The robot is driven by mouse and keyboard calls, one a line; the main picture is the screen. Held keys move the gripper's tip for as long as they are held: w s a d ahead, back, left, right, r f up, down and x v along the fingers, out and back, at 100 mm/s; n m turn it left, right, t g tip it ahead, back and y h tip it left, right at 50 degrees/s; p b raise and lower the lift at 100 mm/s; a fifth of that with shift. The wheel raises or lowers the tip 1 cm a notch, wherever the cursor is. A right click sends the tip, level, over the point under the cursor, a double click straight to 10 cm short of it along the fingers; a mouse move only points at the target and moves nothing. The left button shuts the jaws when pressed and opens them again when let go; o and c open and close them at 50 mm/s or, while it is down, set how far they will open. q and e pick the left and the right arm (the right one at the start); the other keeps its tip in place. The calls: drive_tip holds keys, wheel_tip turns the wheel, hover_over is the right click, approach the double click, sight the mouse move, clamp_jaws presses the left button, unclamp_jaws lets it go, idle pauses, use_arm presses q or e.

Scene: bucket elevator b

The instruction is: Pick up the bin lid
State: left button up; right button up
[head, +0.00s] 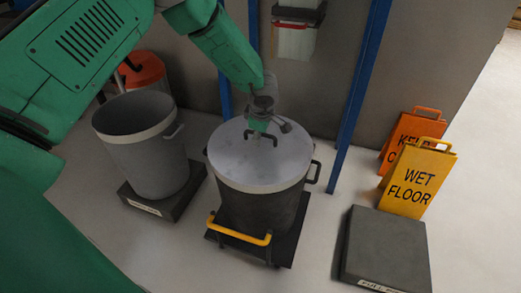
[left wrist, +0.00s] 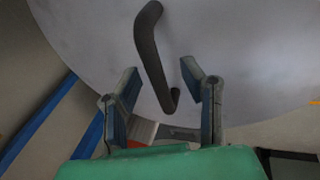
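The bin lid (head: 250,168) is a round grey disc lying flat on top of a dark bin (head: 250,208) with side handles. The lid's dark bar handle (left wrist: 150,45) fills the middle of the left wrist view, with the pale lid surface (left wrist: 240,50) behind it. My left gripper (head: 265,133) is over the far half of the lid, at the handle. In the left wrist view its two fingers (left wrist: 161,82) are spread apart, with the lower end of the handle showing between them. Contact with the handle cannot be told. My right gripper is not in view.
An open grey bin (head: 150,155) stands on a dark base at left. A yellow bar (head: 240,232) is at the front of the lidded bin. A blue post (head: 358,95) rises behind right. A dark platform (head: 388,243) and wet floor sign (head: 420,180) stand at right.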

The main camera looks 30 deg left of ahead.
use_arm(q)
drive_tip(key=shift+w+a+f, duration=0.1)
drive_tip(key=shift+f, duration=0.15)
drive_tip(key=shift+r, duration=0.1)
drive_tip(key=shift+c, duration=0.4)
clamp_jaws()
drive_tip(key=shift+r, duration=0.1)
